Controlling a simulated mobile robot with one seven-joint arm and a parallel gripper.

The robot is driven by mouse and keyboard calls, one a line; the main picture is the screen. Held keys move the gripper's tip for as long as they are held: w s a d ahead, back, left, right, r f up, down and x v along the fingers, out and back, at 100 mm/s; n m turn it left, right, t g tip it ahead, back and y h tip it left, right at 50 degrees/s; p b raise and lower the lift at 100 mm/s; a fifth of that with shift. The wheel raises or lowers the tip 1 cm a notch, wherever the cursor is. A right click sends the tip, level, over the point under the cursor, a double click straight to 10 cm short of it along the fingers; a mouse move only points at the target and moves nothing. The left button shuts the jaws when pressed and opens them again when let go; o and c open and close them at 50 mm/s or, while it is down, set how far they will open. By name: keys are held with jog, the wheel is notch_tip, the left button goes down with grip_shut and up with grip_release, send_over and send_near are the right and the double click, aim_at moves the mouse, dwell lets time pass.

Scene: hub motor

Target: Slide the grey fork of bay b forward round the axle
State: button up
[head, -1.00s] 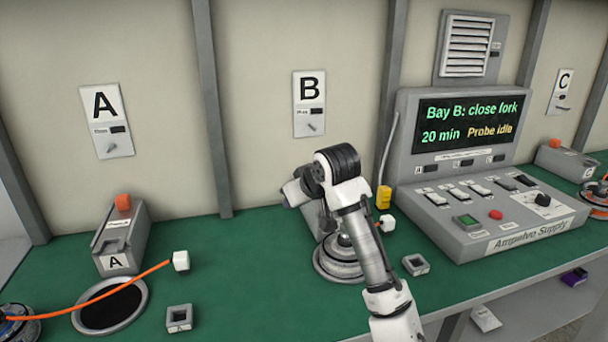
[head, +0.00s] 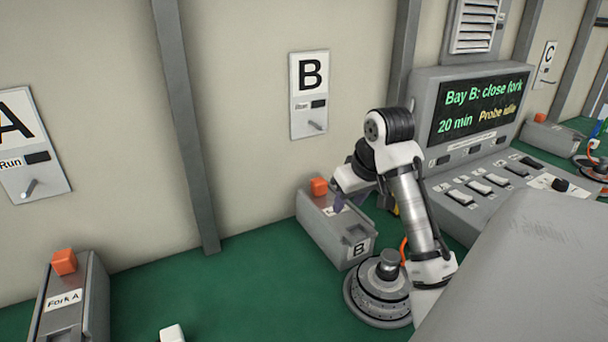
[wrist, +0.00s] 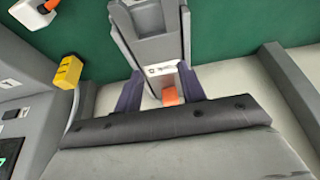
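The grey fork unit of bay b (head: 335,228) is a block marked B, with an orange knob (head: 319,186) at its wall end. A round grey hub motor (head: 378,300) with an upright axle (head: 390,262) stands in front of it, and a gap shows between block and axle. My gripper (wrist: 160,91) is open, its two purple fingers apart on either side of the orange knob, which also shows in the wrist view (wrist: 170,96). I see room between knob and fingers, and no clear contact. In the head view my arm hides part of the fingers.
The supply console (head: 480,170) stands close on the right; its screen reads "Bay B: close fork". A yellow plug (wrist: 68,72) hangs beside the gripper in the wrist view. The wall is close behind the knob. Green bench (head: 250,290) is free left of bay b.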

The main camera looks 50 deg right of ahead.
aim_at(319, 180)
jog(key=w+d, duration=0.1)
jog(key=w, duration=0.2)
jog(key=w+d+p, duration=0.1)
jog(key=w, duration=0.3)
jog(key=w+d+p, duration=0.1)
jog(key=w, duration=0.3)
jog(key=shift+w+d+r, duration=0.2)
jog(key=shift+d+r, duration=0.05)
jog(key=shift+d, duration=0.05)
jog(key=shift+x, duration=1.2)
jog(key=shift+f, duration=0.45)
grip_shut()
